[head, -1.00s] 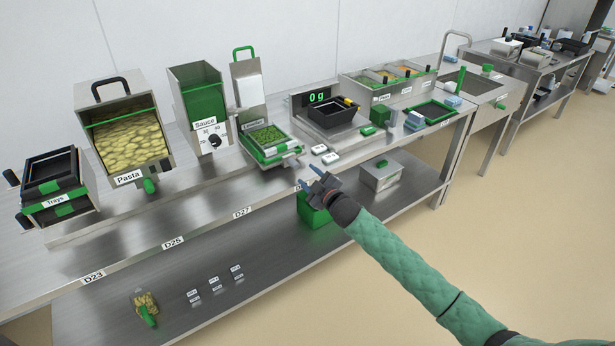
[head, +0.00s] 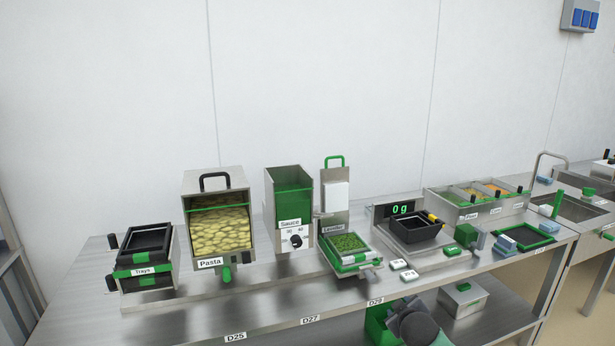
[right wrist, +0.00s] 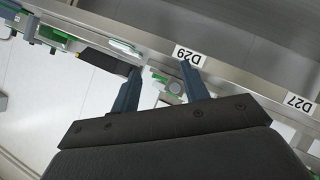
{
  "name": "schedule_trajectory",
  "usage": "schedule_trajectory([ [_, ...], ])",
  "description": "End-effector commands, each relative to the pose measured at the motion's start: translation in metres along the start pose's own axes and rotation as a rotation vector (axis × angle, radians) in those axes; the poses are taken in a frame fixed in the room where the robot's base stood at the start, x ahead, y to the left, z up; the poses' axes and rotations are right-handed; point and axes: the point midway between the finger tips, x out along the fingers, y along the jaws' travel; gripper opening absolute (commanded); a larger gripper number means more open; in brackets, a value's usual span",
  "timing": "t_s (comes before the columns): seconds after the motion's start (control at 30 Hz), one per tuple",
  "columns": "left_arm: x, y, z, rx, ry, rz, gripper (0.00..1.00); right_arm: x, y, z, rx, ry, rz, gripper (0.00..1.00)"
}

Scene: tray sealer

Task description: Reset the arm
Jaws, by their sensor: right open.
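My right gripper shows at the bottom of the head view (head: 405,306), in front of the table's front edge near the D29 label (head: 375,301). In the right wrist view its two blue fingers (right wrist: 160,82) stand apart with nothing between them, so it is open and empty. The D29 label also shows just beyond the fingertips there. The lower body of the gripper is cut off by the head view's bottom edge. My left gripper is in neither view.
A green box (head: 376,325) and a lidded metal box (head: 463,299) are on the lower shelf.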

Motion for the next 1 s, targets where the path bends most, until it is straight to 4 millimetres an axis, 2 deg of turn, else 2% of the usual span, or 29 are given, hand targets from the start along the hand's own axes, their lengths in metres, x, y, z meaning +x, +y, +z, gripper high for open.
schedule_trajectory([
  [0.2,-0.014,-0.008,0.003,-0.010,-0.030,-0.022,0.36,-0.082,-0.059,0.026,0.121,-0.201,-0.125,0.45],
  [0.5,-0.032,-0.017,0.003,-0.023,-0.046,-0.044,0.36,-0.187,-0.137,0.076,0.249,-0.392,-0.299,0.45],
  [0.77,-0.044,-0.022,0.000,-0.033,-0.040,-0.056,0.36,-0.259,-0.188,0.111,0.354,-0.466,-0.407,0.45],
  [1.0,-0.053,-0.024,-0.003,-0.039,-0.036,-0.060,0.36,-0.314,-0.235,0.154,0.436,-0.576,-0.483,0.45],
])
